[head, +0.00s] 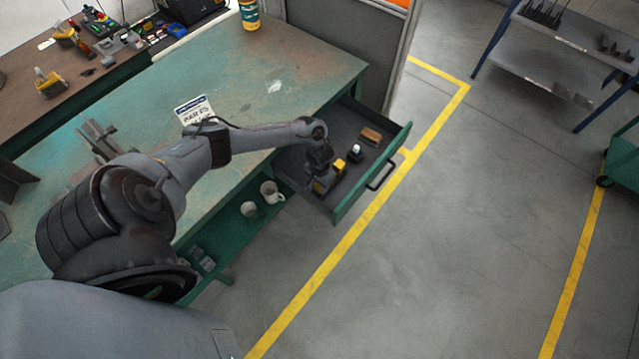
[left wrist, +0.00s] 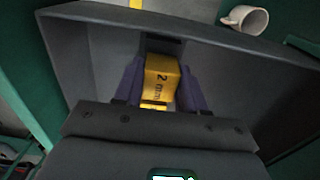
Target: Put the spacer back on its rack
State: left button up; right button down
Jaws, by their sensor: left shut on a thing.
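The spacer is a yellow block marked "2 mm" (left wrist: 162,78). In the left wrist view it sits between the two fingers of my left gripper (left wrist: 160,88), which is shut on it. In the head view my left gripper (head: 326,176) is inside the open drawer (head: 345,205), and a yellow patch of the spacer (head: 339,166) shows beside it. I cannot tell whether the spacer touches the drawer floor. I cannot tell which thing is its rack. My right gripper is not in view.
The drawer also holds a brown block (head: 371,135) and a small white-topped item (head: 355,152). The green bench (head: 270,85) bears a printed card (head: 194,109). The floor right of the drawer is clear.

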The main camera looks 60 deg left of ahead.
pick_arm(q)
jog(key=shift+f, duration=0.5)
dwell(0.5)
jog(key=o, duration=1.2)
notch_tip(320, 180, up, 9)
jog(key=p, duration=0.3)
jog(key=shift+r+p, duration=0.1)
jog(key=shift+p, duration=0.25)
jog(key=shift+r, duration=0.8)
